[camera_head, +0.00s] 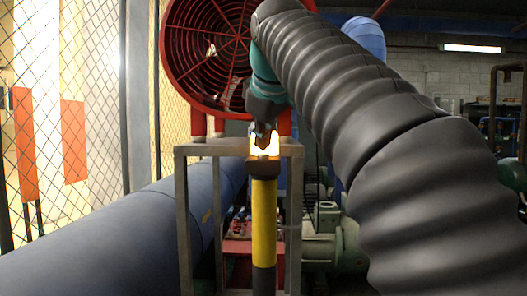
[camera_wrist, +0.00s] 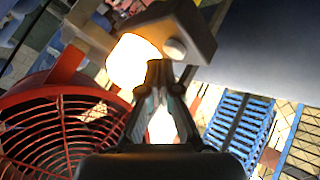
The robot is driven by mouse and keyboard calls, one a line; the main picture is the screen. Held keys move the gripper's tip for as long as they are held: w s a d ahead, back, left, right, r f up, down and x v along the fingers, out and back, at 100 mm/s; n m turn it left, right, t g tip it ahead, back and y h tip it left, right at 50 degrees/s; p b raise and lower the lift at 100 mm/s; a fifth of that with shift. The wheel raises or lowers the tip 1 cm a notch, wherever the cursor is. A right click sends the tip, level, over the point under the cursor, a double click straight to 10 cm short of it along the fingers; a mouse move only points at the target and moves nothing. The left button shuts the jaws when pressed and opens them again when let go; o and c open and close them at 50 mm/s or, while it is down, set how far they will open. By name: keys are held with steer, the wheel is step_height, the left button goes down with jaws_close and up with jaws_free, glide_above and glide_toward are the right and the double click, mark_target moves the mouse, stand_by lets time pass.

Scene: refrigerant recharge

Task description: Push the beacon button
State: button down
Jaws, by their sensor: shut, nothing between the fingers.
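The beacon (camera_head: 264,171) is a dark cap with a glowing light on top of a yellow and black post, in the middle of the head view. In the wrist view the beacon's grey housing (camera_wrist: 197,27) carries a bright glowing lamp (camera_wrist: 133,62) and a round pale button (camera_wrist: 175,48). My gripper (camera_head: 263,134) points down over the top of the beacon, in front of the glow. In the wrist view my gripper (camera_wrist: 163,68) is shut and empty, its tips just short of the button. I cannot tell whether they touch it.
A grey metal frame (camera_head: 183,215) stands around the post. A large red fan (camera_head: 205,50) is behind it, and a thick blue pipe (camera_head: 110,240) runs at the left. A mesh fence (camera_head: 95,90) is at far left. A blue pallet (camera_wrist: 240,122) lies below in the wrist view.

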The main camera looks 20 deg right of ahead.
step_height(320, 180, up, 5)
steer(key=p, duration=0.4)
steer(key=shift+f+p, duration=0.2)
steer(key=shift+p, duration=0.1)
steer(key=shift+r+b, duration=0.3)
steer(key=shift+r, duration=0.4)
